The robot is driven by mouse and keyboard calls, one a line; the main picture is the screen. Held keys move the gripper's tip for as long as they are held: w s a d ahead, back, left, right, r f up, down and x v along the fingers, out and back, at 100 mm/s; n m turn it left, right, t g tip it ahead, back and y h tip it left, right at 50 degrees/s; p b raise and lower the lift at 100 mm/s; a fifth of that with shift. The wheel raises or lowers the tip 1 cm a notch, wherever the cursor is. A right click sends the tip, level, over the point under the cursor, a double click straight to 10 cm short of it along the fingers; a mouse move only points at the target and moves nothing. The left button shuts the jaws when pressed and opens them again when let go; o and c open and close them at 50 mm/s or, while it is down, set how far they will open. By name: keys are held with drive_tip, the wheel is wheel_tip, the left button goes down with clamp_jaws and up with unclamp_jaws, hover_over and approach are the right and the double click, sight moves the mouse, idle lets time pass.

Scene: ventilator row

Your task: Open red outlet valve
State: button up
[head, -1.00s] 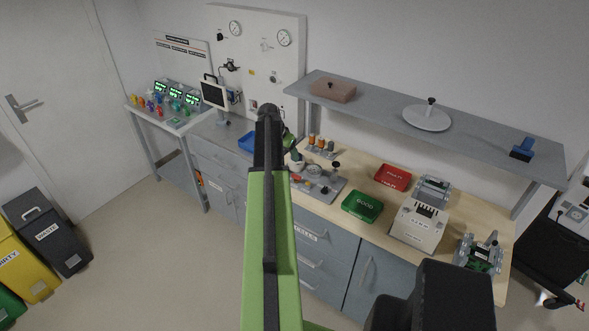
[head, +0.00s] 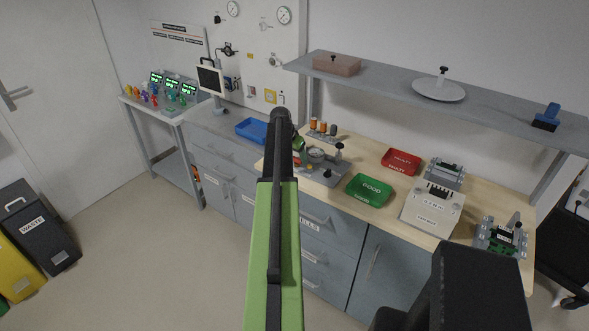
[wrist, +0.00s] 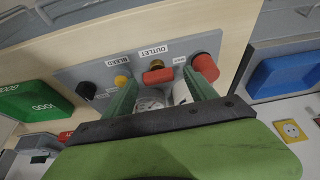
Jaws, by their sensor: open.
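The red outlet valve (wrist: 157,74) is a short orange-red handle beside the upside-down OUTLET label on a grey panel (wrist: 70,73). My gripper (wrist: 160,78) is open, one green finger on each side of the valve in the wrist view. The valve shows between the fingertips; I cannot tell whether they reach down to it or touch it. A yellow knob (wrist: 121,80) by the BLEED label is just outside the left finger. A larger red knob (wrist: 206,67) is close behind the right finger. In the head view my arm partly hides the panel (head: 327,176), which lies on the wooden bench.
A black knob (wrist: 86,90) is at the panel's other end. A green tray (head: 369,190) and a red tray (head: 401,162) lie to the right on the bench. A blue tray (head: 251,130) is to the left. A grey shelf (head: 385,80) overhangs the bench's back.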

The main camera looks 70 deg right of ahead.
drive_tip(key=shift+d+f, duration=0.15)
drive_tip(key=shift+f, duration=0.3)
drive_tip(key=shift+r, duration=0.15)
drive_tip(key=shift+c, duration=0.3)
